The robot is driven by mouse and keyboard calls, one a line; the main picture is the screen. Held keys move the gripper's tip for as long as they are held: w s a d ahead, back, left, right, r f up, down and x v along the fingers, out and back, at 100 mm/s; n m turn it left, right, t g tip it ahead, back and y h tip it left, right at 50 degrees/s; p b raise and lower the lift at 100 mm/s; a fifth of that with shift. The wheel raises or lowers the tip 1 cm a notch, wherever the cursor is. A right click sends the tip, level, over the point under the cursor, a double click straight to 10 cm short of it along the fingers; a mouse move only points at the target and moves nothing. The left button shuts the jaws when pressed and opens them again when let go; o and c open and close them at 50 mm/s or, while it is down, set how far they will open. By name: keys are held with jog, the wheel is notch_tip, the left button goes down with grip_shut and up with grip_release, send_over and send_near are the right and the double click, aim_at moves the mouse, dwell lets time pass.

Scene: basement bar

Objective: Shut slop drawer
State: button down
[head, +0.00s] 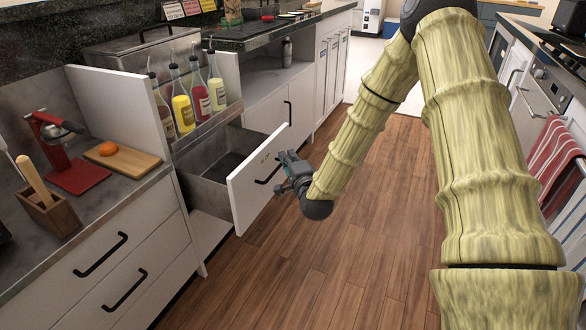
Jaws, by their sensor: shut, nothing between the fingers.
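The slop drawer (255,199) has a white front and a black bar handle (269,170). In the head view it stands pulled out from the left counter, below the bottle shelf. Its grey metal inside (215,172) shows and looks empty. My gripper (287,165) is shut and empty, at the right end of the drawer front near the handle. I cannot tell whether it touches the front or the handle.
Several bottles (181,100) stand on the rack above the drawer. A cutting board (112,162) and a red press (70,160) are on the left counter. Closed drawers (115,285) are at lower left. The wood floor (300,270) is clear. A red striped towel (562,165) hangs at right.

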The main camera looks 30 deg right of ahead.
aim_at(270, 143)
jog(key=shift+w+a+b, duration=0.25)
jog(key=shift+w+a, duration=0.15)
jog(key=shift+w, duration=0.45)
jog(key=shift+w+a+b, duration=0.3)
jog(key=shift+w+a, duration=0.05)
jog(key=shift+w, duration=0.5)
jog(key=shift+w+a+b, duration=0.25)
jog(key=shift+w+a, duration=0.15)
jog(key=shift+w, duration=0.45)
